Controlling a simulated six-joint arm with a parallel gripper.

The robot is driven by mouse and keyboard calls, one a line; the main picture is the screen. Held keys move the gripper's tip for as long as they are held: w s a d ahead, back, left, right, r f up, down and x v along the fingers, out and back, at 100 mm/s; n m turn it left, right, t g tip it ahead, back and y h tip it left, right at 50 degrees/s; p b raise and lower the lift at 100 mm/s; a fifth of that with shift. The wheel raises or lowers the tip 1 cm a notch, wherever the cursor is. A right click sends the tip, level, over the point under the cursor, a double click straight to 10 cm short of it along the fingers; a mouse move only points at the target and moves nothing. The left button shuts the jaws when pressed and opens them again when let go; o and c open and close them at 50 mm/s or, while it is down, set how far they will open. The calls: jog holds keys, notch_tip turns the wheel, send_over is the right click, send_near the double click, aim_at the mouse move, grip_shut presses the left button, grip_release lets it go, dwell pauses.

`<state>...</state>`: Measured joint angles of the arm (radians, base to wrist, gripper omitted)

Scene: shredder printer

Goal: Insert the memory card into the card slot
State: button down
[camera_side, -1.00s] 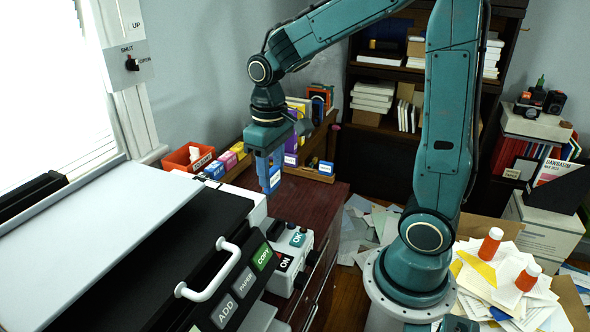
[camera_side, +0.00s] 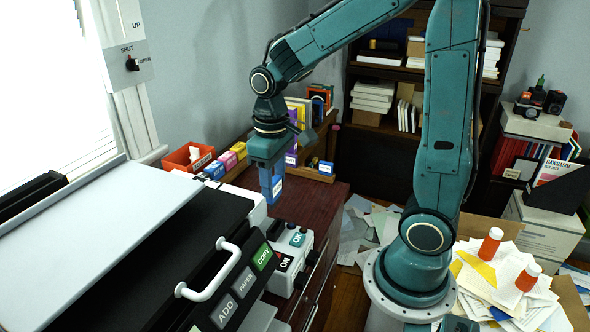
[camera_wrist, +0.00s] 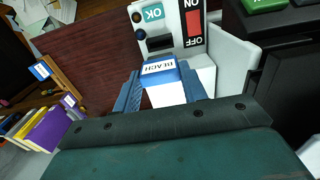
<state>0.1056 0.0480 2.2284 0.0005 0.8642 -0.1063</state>
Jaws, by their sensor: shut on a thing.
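My gripper (camera_side: 272,190) is shut on a blue memory card (camera_wrist: 160,72). The card has a white label reading BEACH, and my two blue fingers stand on either side of it in the wrist view. In the side view the card is mostly covered by the fingers. The card is held in the air above the desk, behind and above the control box (camera_side: 293,252). In the wrist view the box (camera_wrist: 172,22) carries a dark slot (camera_wrist: 159,43) below its OK key, just beyond the card.
The large printer (camera_side: 150,270) with a white handle (camera_side: 208,270) fills the left front. An orange bin (camera_side: 188,158) and several coloured cartons line the desk's back.

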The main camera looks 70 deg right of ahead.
aim_at(275, 206)
jog(key=shift+f, duration=2.2)
jog(key=shift+f, duration=1.75)
jog(key=c, duration=0.7)
grip_release()
jog(key=shift+r, duration=0.2)
notch_tip(275, 206, up, 14)
jog(key=shift+f, duration=0.25)
jog(key=shift+s+r, duration=0.1)
jog(key=shift+s, duration=0.05)
jog(key=s+a+r+t, duration=0.1)
jog(key=s+r+t, duration=0.1)
jog(key=s, duration=0.4)
jog(key=s+a+r+t, duration=0.1)
jog(key=s+a+t, duration=0.1)
jog(key=s, duration=0.4)
jog(key=shift+r+t, duration=0.4)
jog(key=shift+t, duration=0.4)
